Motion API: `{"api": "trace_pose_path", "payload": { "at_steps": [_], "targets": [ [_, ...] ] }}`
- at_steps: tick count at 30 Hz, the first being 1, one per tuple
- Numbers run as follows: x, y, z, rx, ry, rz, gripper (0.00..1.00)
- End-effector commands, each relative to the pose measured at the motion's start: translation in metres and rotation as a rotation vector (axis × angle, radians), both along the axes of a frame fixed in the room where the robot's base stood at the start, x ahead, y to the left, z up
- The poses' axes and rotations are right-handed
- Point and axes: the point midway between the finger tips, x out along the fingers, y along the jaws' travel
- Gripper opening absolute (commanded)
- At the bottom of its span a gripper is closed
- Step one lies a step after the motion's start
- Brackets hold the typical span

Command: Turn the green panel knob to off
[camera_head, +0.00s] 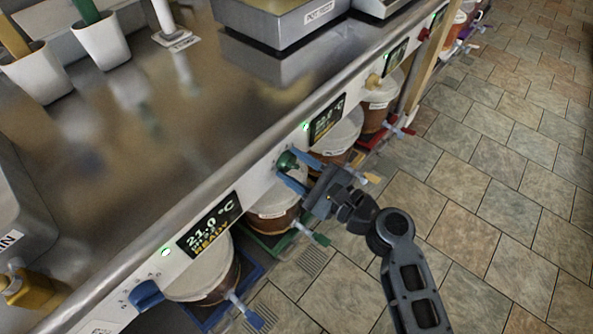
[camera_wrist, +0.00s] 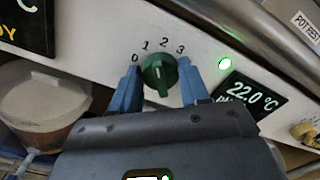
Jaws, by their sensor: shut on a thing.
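The green knob (camera_head: 287,161) sits on the white front panel under the counter edge. In the wrist view the green knob (camera_wrist: 159,76) is seen close up, with the marks 0, 1, 2 and 3 printed in an arc above it. My gripper (camera_head: 293,169) is shut on it. In the wrist view its two blue fingers (camera_wrist: 159,70) stand one on each side of the knob. I cannot tell for sure which mark the knob points at. A green light (camera_wrist: 225,63) is lit to the right of the knob, beside a display reading 22.0 °C (camera_wrist: 250,102).
A blue knob (camera_head: 147,295) and a yellow knob (camera_head: 373,80) sit along the same panel. Lidded buckets (camera_head: 207,281) with coloured taps stand below the panel. White cups (camera_head: 103,42) stand on the steel counter (camera_head: 160,130). The tiled floor (camera_head: 480,200) to the right is open.

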Motion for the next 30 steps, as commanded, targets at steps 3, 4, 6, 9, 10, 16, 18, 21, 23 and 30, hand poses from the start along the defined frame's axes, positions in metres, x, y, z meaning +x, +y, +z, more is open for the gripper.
{"api": "trace_pose_path", "payload": {
  "at_steps": [3,4,6,9,10,16,18,21,23,30],
  "targets": [
    [-0.0003,-0.0008,-0.0055,-0.069,-0.090,-0.002,0.15],
    [-0.0005,-0.0005,-0.0055,-0.085,-0.112,-0.001,0.15],
    [-0.0009,0.0000,-0.0060,-0.127,-0.165,0.000,0.15],
    [-0.0009,-0.0003,-0.0065,-0.187,-0.240,-0.001,0.15],
    [-0.0010,-0.0002,-0.0064,-0.203,-0.263,0.000,0.15],
    [-0.0014,0.0003,-0.0074,-0.319,-0.412,0.000,0.15],
    [-0.0014,0.0002,-0.0075,-0.359,-0.461,-0.001,0.15],
    [-0.0016,0.0007,-0.0072,-0.412,-0.527,0.000,0.15],
    [-0.0016,0.0010,-0.0074,-0.439,-0.563,0.001,0.15],
    [-0.0017,0.0009,-0.0066,-0.530,-0.678,0.001,0.15]
  ]
}}
